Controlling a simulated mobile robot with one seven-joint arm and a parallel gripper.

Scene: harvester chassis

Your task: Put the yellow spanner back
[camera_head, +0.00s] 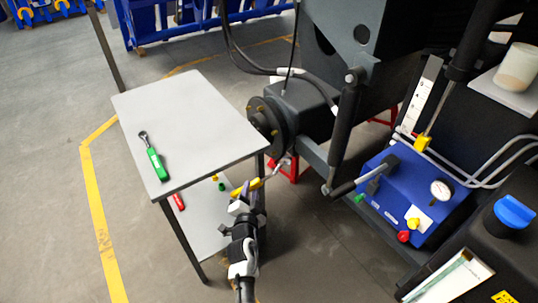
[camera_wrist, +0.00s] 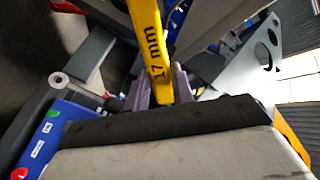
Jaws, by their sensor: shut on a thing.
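The yellow spanner (camera_head: 249,185) is held in my gripper (camera_head: 240,194), to the right of the grey table's front corner. Its metal end points up and right, toward the machine's dark hub. In the wrist view the spanner (camera_wrist: 149,40) rises from between the fingers of my gripper (camera_wrist: 160,92) and carries the mark "17 mm". My gripper is shut on it. The spanner's far end is outside the wrist view. The grey table top (camera_head: 190,105) bears a green-handled ratchet (camera_head: 153,158).
A lower shelf (camera_head: 205,222) under the table holds a red-handled tool (camera_head: 178,201) and small yellow and green items. The round hub (camera_head: 268,125) is close behind my gripper. A blue pump unit (camera_head: 400,195) stands to the right. Much of the table top is bare.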

